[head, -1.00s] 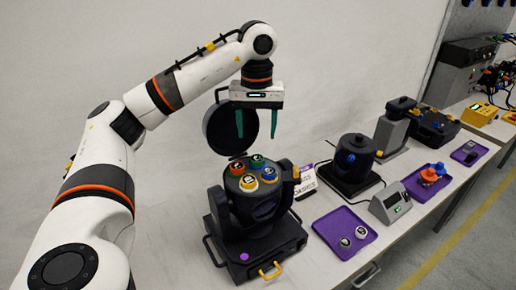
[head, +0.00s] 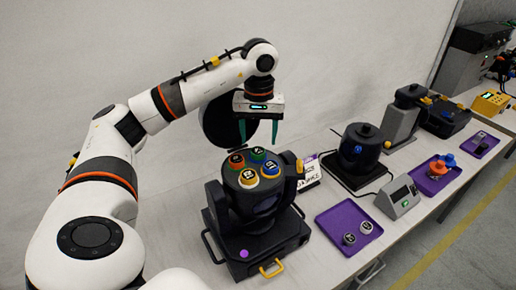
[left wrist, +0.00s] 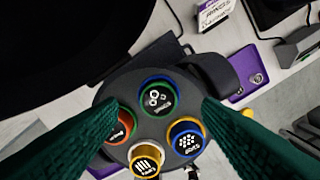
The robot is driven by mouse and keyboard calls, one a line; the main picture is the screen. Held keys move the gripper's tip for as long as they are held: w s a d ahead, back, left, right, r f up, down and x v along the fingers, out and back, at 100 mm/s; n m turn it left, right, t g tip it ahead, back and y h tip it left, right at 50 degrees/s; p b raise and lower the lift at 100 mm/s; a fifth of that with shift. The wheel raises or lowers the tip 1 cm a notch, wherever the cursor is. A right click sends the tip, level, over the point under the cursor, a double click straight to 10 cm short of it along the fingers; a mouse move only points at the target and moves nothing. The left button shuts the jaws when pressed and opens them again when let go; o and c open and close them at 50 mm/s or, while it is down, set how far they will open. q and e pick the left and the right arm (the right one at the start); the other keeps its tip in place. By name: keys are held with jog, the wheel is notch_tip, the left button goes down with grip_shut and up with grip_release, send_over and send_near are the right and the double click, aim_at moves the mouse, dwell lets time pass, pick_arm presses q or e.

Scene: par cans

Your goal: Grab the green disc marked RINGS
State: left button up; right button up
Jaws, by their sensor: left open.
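The green disc (head: 257,154) sits at the back of the top of a black can-shaped fixture, among an orange-red disc (head: 236,161), a blue disc (head: 270,168) and a yellow disc (head: 249,178). In the left wrist view the green-edged disc (left wrist: 157,98) has a black face with white ring shapes and a blue collar around it; its small lettering is hard to read. My left gripper (head: 259,133) points down above the discs, open and empty. In the left wrist view its green fingers (left wrist: 160,108) stand either side of the green disc, not touching it. My right gripper is not in view.
The fixture's round black lid (head: 217,125) stands open behind the gripper. A white label card (head: 310,172) is right of the fixture. A purple tray (head: 335,219) with two discs, a black round device (head: 360,148) and a grey box (head: 398,197) stand further right.

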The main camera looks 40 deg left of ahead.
aim_at(258, 150)
pick_arm(q)
jog(key=shift+f+p, duration=0.55)
jog(key=shift+f, duration=1.35)
jog(key=c, duration=1.1)
jog(key=shift+o, duration=0.2)
jog(key=shift+r, duration=0.15)
